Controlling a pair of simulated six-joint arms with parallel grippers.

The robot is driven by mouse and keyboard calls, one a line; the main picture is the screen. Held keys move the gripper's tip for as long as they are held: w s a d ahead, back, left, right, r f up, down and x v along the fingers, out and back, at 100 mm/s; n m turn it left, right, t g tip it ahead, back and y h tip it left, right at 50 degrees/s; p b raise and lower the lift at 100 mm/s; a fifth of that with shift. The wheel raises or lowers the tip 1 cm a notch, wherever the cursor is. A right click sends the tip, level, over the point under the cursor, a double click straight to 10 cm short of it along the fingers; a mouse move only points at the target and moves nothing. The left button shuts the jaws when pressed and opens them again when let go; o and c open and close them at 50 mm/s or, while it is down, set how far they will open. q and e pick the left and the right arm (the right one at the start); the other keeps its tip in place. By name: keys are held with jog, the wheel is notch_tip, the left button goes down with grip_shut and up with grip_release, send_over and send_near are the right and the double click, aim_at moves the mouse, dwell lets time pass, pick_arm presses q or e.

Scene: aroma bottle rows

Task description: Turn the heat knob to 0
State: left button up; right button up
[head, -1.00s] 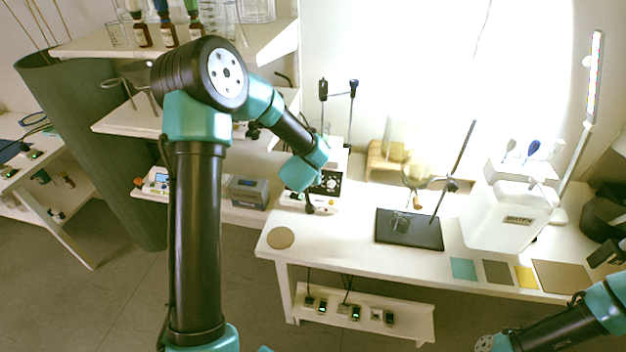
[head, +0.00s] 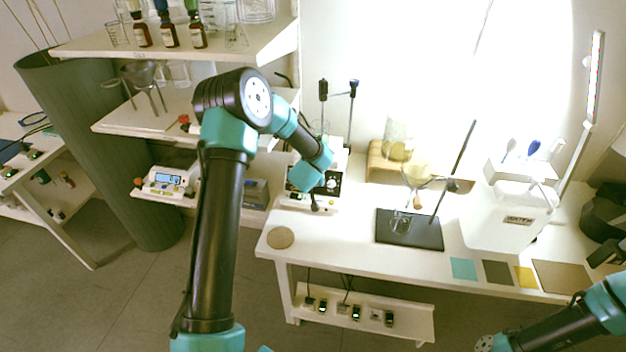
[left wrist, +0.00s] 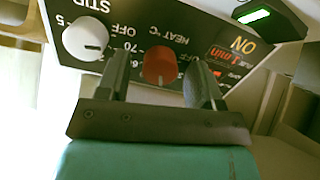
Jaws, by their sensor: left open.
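The hotplate stirrer (head: 328,168) stands at the left end of the bench in the head view, partly hidden by my left arm. In the left wrist view its panel appears upside down. The red heat knob (left wrist: 159,64) sits under "HEAT °C" lettering, its white mark at the lower edge in the picture. Some dial numbers are hidden. My left gripper (left wrist: 158,70) is open, with one finger on each side of the red knob; I cannot tell whether they touch it. In the head view my left gripper (head: 315,206) is small at the stirrer's front.
The white stir knob (left wrist: 87,39) is close beside one finger. A green-lit switch (left wrist: 253,16) is at the panel's far side. A black stand base (head: 409,232) with a rod is right of the stirrer. A round tan mat (head: 280,238) lies at the bench's left corner.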

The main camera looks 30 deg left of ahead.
pick_arm(q)
jog(key=c, duration=0.9)
jog(key=shift+n, duration=0.3)
jog(key=n, duration=0.3)
jog(key=shift+n, duration=0.3)
jog(key=n, duration=0.3)
jog(key=shift+s+n+t+h, duration=0.1)
jog(key=shift+n+t+h, duration=0.2)
jog(key=n, duration=0.4)
jog(key=shift+a, duration=0.1)
jog(key=shift+f+n+t, duration=0.1)
jog(key=shift+n+t, duration=0.2)
jog(key=shift+n, duration=1.6)
